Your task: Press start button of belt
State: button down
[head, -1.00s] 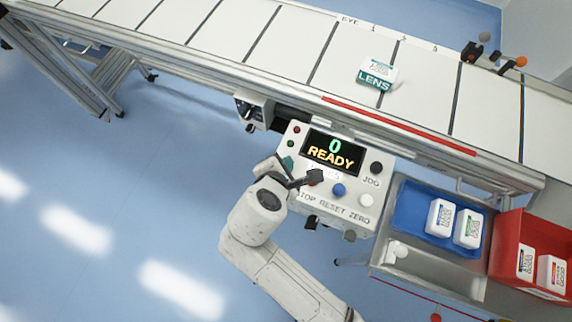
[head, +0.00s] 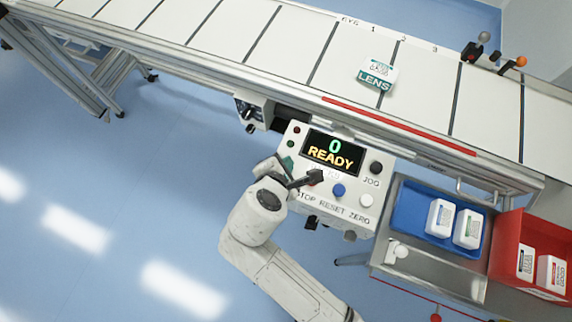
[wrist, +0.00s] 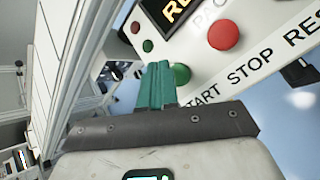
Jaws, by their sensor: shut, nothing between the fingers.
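The control panel (head: 350,208) sits beside the belt, and its display (head: 333,153) reads 0 READY. In the wrist view the green button (wrist: 181,74) is above the START label, with the red STOP button (wrist: 223,35) to its upper right. My gripper (wrist: 155,72) has teal fingers, shut and empty. Its fingertips are just left of the green button in the picture and overlap its edge; I cannot tell whether they touch it. In the head view my gripper (head: 288,162) is over the panel's left side and hides the green button.
Blue (head: 339,190), white (head: 366,200) and black (head: 376,168) buttons are on the panel. The belt (head: 290,45) carries a LENS box (head: 376,76). Blue (head: 410,210) and red (head: 508,235) trays with small boxes stand at right. The floor at left is clear.

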jog(key=shift+f, duration=0.2)
dwell(0.5)
jog(key=shift+f, duration=0.2)
